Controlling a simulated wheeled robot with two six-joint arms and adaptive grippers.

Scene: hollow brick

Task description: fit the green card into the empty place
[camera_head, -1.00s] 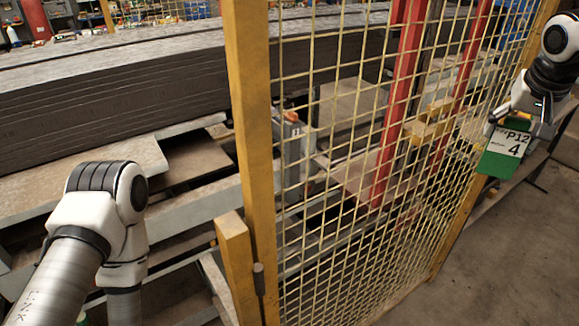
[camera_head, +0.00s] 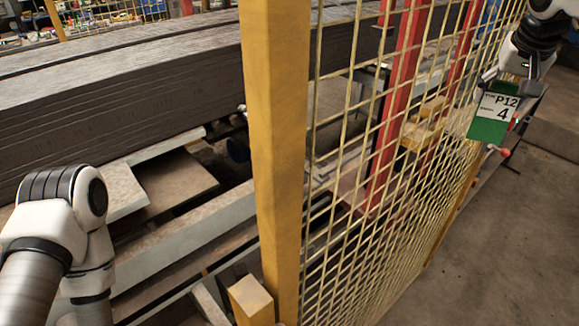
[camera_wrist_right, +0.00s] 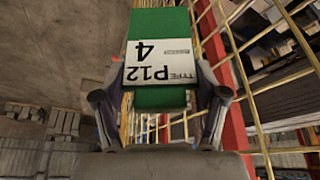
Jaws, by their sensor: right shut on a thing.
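The green card (camera_head: 487,130) carries a white label reading "P12 4". My right gripper (camera_head: 500,82) is shut on its upper edge, and the card hangs below the fingers, close to the yellow mesh fence. In the right wrist view the card (camera_wrist_right: 160,97) sits between the two fingers of the gripper (camera_wrist_right: 160,105), with its label upside down. My left arm shows at the lower left of the head view, but its gripper is out of view. I cannot make out the empty place in these frames.
A yellow mesh fence (camera_head: 385,185) with a thick yellow post (camera_head: 272,140) stands between my arms. Red uprights (camera_head: 392,115) are behind the mesh. Long grey stacked slabs (camera_head: 120,105) lie at the left. Bare concrete floor (camera_head: 480,250) is free at the lower right.

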